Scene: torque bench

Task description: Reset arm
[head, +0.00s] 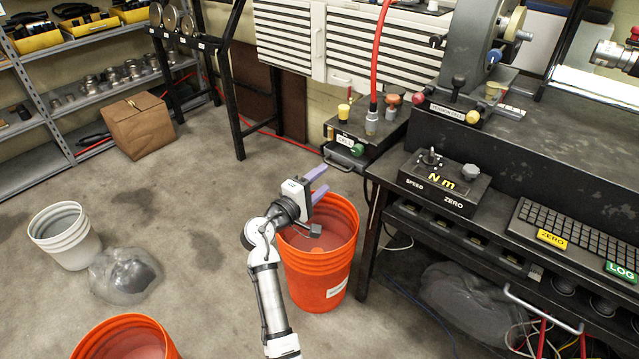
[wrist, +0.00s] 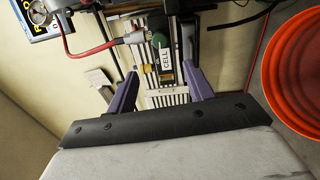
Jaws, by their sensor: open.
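My gripper (head: 318,185) is open, with two purple fingers and nothing between them. In the head view it is over the orange bucket (head: 325,275) beside the bench, pointing up and to the right. In the wrist view my gripper (wrist: 157,90) has its fingers spread apart, with the box marked CELL (wrist: 166,65) seen beyond them. The same CELL box (head: 350,145) stands at the bench's left end in the head view, with a red hose rising from it. My arm reaches up from the bottom of the head view.
A white bucket (head: 68,240), a clear bag (head: 125,275) and another orange bucket (head: 125,342) stand left. Floor between them and my arm is clear.

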